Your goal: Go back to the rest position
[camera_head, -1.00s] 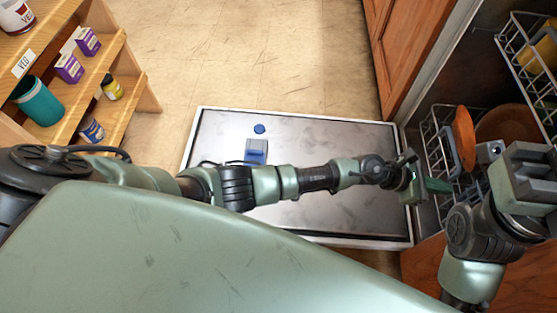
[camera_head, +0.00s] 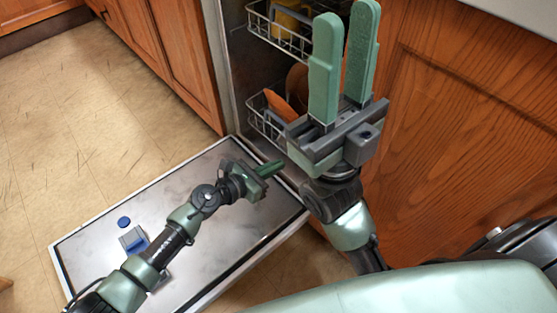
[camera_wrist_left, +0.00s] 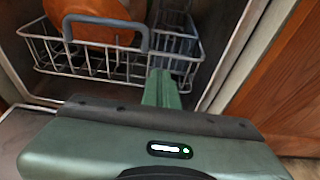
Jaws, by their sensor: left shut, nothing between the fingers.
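My left gripper (camera_head: 282,164) is shut and empty. It is low over the open dishwasher door (camera_head: 215,235), close to the dishwasher's opening. Its closed green fingers (camera_wrist_left: 161,88) show in the left wrist view, in front of a white wire rack (camera_wrist_left: 110,62). My right gripper (camera_head: 347,18) is large and close in the head view. Its two long green fingers point up the picture with a gap between them, and I see nothing between them. It hides part of the dishwasher's inside.
The lower rack (camera_head: 266,122) holds an orange-brown dish (camera_wrist_left: 95,20). An upper rack (camera_head: 272,32) holds something yellow (camera_head: 290,20). Wooden cabinets (camera_head: 175,55) stand on both sides of the dishwasher. The tiled floor (camera_head: 90,140) at left is clear.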

